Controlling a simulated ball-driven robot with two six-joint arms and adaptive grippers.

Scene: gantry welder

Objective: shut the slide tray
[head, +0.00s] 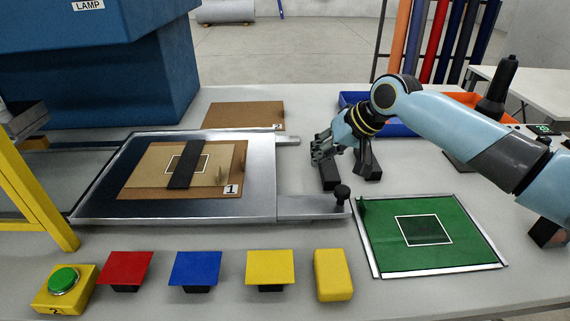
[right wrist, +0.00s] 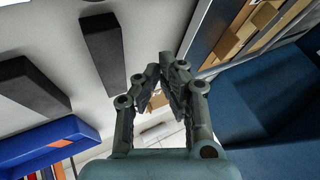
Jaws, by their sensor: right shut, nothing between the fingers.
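The slide tray (head: 258,165) is a flat metal tray with a dark bed at the left middle of the table. It stands out to the right of the yellow gantry leg. A brown board marked 1 (head: 230,180) lies on it, with a tan plate and a black bar across. A metal arm with a black knob (head: 342,193) extends from its front right corner. My right gripper (head: 320,149) is shut and empty, right of the tray and behind the knob, apart from both. Its closed fingers (right wrist: 172,68) also show in the right wrist view. My left gripper is not seen.
Two black blocks (head: 330,178) (head: 368,163) stand close by my right gripper. A blue bin (head: 405,128) is behind. A green mat (head: 430,236) lies front right. Coloured plates and a green button (head: 63,280) line the front. The blue machine (head: 150,75) stands at back left.

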